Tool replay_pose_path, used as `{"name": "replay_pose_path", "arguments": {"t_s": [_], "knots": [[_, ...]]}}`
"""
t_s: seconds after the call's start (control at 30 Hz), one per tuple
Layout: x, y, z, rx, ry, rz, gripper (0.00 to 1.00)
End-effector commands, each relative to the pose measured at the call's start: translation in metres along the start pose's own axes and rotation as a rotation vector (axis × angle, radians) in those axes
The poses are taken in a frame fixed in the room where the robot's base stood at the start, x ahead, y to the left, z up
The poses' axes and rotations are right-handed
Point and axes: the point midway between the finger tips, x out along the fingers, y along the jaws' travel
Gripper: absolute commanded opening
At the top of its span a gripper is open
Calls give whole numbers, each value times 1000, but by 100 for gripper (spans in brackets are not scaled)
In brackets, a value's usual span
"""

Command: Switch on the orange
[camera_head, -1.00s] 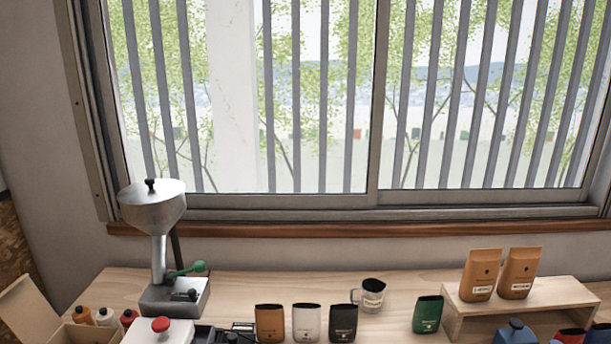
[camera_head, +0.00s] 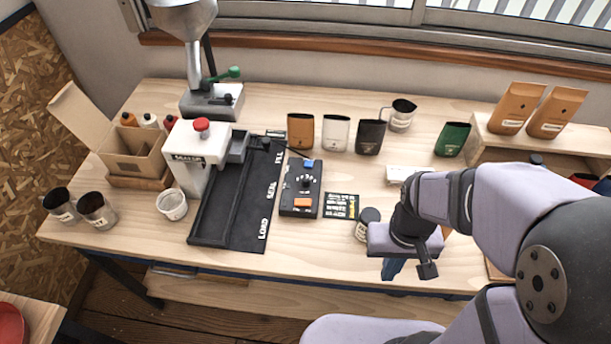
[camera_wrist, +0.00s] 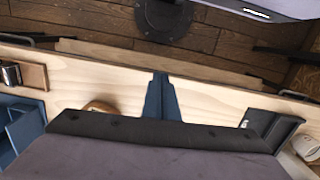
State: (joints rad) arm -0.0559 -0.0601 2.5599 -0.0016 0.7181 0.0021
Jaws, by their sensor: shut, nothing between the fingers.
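A black control box (camera_head: 301,186) lies on the table, left of my gripper. It has an orange switch (camera_head: 303,203) at its near end, a dial in the middle and a blue switch (camera_head: 309,164) at its far end. Whether the orange switch is on or off is too small to tell. My gripper (camera_head: 392,269) is over the table's front edge, right of and nearer than the box, not touching it. Its blue fingers are together and empty, and they also show in the wrist view (camera_wrist: 160,90). The box is not recognisable in the wrist view.
A black mat (camera_head: 222,222) and a white sealer (camera_head: 198,155) are left of the box. A small printed card (camera_head: 342,206) and a dark-lidded jar (camera_head: 367,224) lie between box and gripper. Several pouches stand behind. A grinder (camera_head: 209,100) is at back left.

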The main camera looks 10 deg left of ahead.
Motion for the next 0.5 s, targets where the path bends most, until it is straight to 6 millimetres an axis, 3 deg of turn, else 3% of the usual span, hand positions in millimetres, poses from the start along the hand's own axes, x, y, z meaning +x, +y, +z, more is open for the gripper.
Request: {"name": "replay_pose_path", "arguments": {"t_s": [0.1,0.23,0.37,0.5], "knots": [[4,-8,11,-39,-83,5,0],[10,-23,8,-49,-154,-12,0],[16,-60,-9,44,-194,-96,0],[21,-105,-41,214,-193,-215,0]]}}
